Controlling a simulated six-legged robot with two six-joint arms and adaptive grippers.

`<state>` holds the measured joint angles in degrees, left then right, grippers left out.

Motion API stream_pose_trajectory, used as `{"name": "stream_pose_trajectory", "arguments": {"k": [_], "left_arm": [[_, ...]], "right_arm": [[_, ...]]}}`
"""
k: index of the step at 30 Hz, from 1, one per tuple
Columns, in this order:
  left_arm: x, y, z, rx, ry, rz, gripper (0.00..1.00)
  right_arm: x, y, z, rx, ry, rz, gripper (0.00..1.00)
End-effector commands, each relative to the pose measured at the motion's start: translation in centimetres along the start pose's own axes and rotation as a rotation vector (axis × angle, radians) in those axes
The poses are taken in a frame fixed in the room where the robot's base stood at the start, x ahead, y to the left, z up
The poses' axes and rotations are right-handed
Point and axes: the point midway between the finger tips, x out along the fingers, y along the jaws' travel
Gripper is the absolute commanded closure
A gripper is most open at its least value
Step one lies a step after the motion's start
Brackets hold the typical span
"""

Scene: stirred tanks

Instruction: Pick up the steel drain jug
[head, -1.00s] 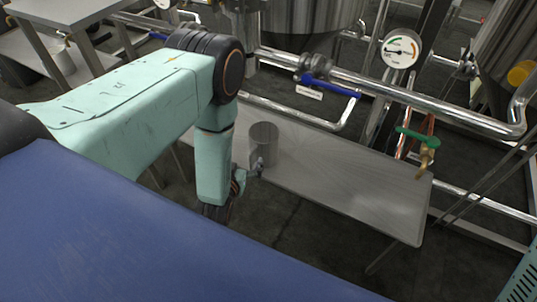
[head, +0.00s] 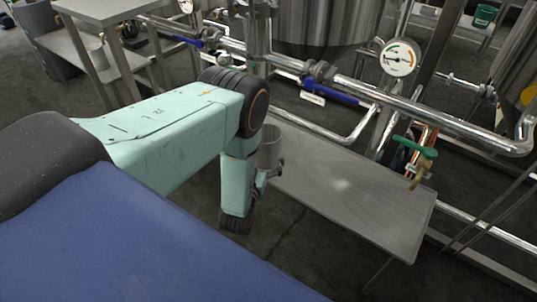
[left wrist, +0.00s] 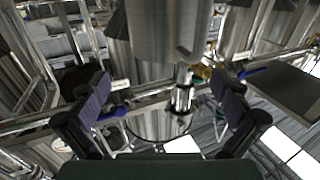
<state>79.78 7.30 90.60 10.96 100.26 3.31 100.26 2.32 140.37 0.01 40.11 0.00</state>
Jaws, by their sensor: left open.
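The steel drain jug (head: 269,149) is a plain grey cylinder standing upright at the left end of the low steel table (head: 345,205) in the head view. My left arm hides its left side. My left gripper (head: 275,170) is low at the jug's near side. In the left wrist view, the fingers of my left gripper (left wrist: 160,112) are spread wide, with a shiny steel cylinder (left wrist: 150,123), seemingly the jug, between and beyond them. I cannot tell whether a finger touches it. My right gripper is in neither view.
A steel pipe with a blue-handled valve (head: 335,93) runs above the table's back edge. A pressure gauge (head: 398,57) and a green-handled brass tap (head: 415,150) are at the right. Tanks stand behind. The table's middle is clear.

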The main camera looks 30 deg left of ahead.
Motion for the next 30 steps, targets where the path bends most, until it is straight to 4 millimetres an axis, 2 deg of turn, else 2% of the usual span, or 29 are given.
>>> {"name": "stream_pose_trajectory", "arguments": {"k": [20, 30], "left_arm": [[7.3, -0.7, 0.4, -0.001, 0.004, -0.002, 0.00], [7.8, -0.4, 0.2, 0.000, 0.000, 0.000, 0.00]], "right_arm": [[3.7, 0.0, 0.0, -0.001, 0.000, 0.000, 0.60], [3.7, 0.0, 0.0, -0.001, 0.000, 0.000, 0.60]]}}
